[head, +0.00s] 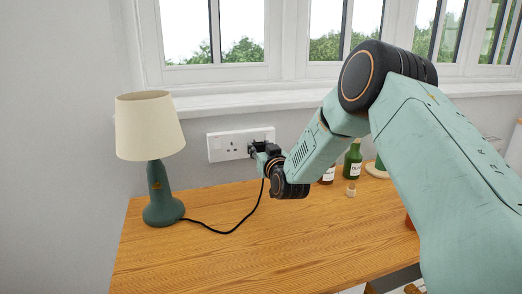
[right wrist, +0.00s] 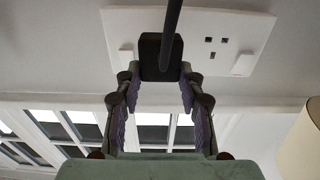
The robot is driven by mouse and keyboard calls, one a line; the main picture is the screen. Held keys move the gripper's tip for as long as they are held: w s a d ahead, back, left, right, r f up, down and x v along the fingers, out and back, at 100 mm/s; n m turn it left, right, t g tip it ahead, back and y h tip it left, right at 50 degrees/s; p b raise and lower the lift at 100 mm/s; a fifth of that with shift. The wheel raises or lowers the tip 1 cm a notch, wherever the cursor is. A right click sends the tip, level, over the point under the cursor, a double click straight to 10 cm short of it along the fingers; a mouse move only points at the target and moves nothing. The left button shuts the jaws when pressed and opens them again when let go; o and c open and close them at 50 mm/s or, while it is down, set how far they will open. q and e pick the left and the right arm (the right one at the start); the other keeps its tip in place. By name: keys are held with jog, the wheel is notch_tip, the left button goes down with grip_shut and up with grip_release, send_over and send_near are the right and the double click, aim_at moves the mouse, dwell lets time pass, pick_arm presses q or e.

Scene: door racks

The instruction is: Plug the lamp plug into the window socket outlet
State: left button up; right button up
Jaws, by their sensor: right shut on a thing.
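The lamp (head: 160,200) has a green base and a cream shade and stands at the left of the wooden desk. Its black cord (head: 228,231) runs over the desk and up to my right gripper. The white double socket outlet (head: 222,148) is on the wall under the window. My right gripper (head: 261,150) is at the outlet's right half, shut on the black lamp plug (right wrist: 160,60). In the right wrist view, the plug lies over one half of the outlet plate (right wrist: 262,25) and hides its holes; the other half is bare. I cannot tell whether the pins are in. My left gripper is not in view.
A dark green bottle (head: 353,160) and a small cork-like piece (head: 351,190) stand on the desk right of the gripper, partly behind my arm. The window sill (head: 220,99) juts out above the outlet. The desk's front left (head: 180,265) is clear.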

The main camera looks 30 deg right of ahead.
jog(key=shift+b+x, duration=0.55)
jog(key=shift+x, duration=0.85)
jog(key=o, duration=1.4)
jog(key=shift+c, duration=0.2)
jog(key=v, duration=1.2)
